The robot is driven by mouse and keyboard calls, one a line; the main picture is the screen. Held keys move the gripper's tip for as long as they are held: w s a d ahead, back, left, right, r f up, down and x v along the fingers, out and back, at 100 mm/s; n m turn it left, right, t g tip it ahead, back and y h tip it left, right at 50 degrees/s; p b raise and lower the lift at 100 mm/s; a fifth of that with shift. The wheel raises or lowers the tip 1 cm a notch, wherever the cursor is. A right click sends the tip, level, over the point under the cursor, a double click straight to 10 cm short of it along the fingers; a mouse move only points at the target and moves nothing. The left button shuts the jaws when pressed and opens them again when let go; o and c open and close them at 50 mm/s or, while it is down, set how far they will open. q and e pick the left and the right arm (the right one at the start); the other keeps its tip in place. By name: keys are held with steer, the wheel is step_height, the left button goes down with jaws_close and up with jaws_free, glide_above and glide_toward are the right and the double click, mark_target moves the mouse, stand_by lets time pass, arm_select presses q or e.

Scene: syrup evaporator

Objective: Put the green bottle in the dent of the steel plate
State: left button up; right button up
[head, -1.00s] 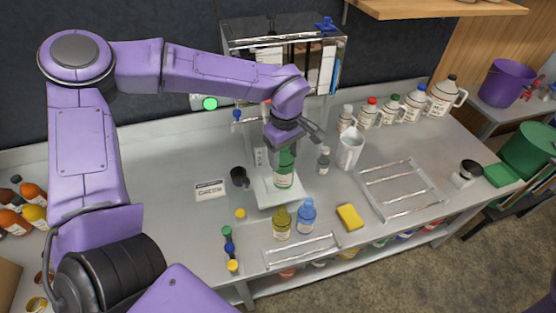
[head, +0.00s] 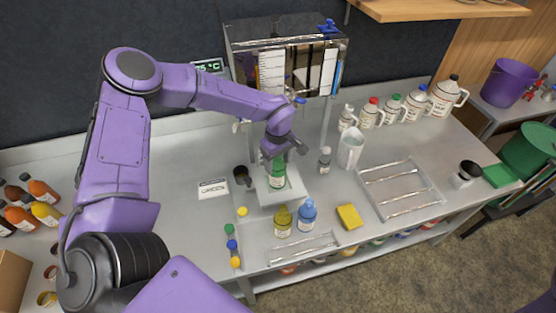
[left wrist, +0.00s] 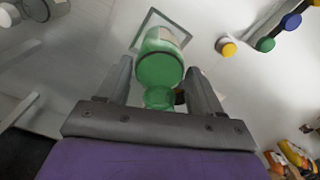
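The green bottle (head: 278,175) stands upright on the pale steel plate (head: 292,196) in the middle of the bench. The left wrist view also shows the bottle (left wrist: 160,66), with its base inside the dark square outline of the dent (left wrist: 183,36); whether it sits fully flat is hidden. My left gripper (head: 284,155) is over the bottle's top. Its fingers (left wrist: 160,92) are on both sides of the bottle's neck, with visible gaps, so it is open. My right gripper is not in view.
A yellow bottle (head: 283,221) and a blue bottle (head: 307,214) stand in front of the plate. A dark cup (head: 242,175) is to its left, a small grey bottle (head: 324,160) to its right. A yellow sponge (head: 348,217) and a wire rack (head: 436,200) lie farther right.

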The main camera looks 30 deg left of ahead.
arm_select(q)
steer(key=shift+o, duration=1.2)
steer(key=shift+r, duration=0.1)
step_height(320, 180, up, 11)
steer(key=shift+r+b, duration=0.15)
steer(key=shift+b, duration=0.6)
steer(key=shift+r, duration=0.45)
